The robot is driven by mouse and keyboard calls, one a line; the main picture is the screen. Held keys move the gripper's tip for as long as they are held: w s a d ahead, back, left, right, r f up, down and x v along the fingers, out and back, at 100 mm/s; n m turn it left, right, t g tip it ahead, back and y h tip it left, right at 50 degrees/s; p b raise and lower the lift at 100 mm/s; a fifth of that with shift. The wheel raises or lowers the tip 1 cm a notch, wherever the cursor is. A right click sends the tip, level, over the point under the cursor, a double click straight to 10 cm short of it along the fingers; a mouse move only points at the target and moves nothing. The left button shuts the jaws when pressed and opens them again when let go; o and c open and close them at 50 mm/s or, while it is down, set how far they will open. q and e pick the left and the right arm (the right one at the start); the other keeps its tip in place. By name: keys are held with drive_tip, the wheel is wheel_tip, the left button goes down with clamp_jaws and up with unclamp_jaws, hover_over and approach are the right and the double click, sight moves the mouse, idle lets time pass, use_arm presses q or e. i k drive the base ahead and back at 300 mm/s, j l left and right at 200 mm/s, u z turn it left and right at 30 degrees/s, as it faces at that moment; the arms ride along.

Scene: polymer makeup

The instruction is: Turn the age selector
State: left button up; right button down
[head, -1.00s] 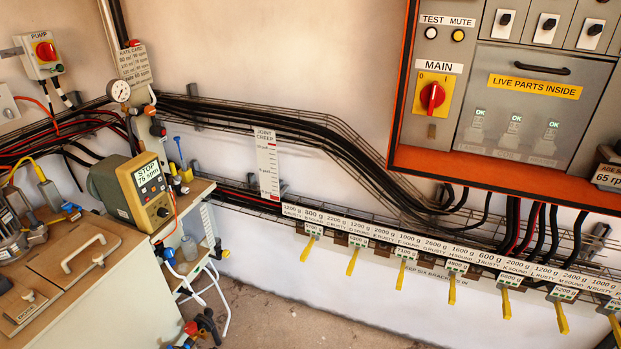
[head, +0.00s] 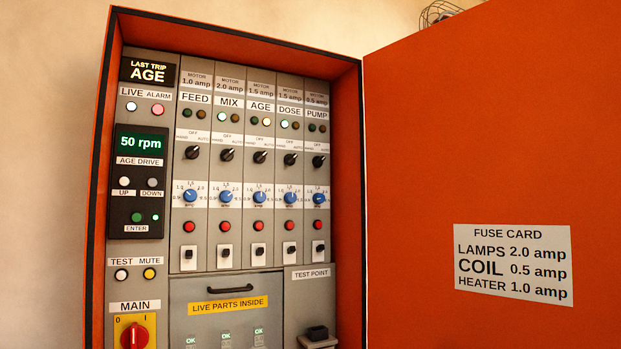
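The age selector (head: 260,157) is a black rotary knob in the middle column of the open orange cabinet, under the AGE label (head: 261,107). HAND, OFF and AUTO are marked around it; its exact setting is too small to tell. Above it are two small lamps, and the right one (head: 266,122) looks lit pale yellow. Below it are a blue dial (head: 259,196), a red button (head: 259,226) and a black toggle switch (head: 258,251). Neither of my grippers is in view.
Matching black selectors sit close on both sides, MIX (head: 227,155) left and DOSE (head: 291,159) right. The orange cabinet door (head: 420,150) stands open at the right. A display (head: 143,141) reads 50 rpm. The red MAIN switch (head: 134,336) is at lower left.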

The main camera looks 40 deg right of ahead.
sight(259, 157)
drive_tip(key=z, duration=1.15)
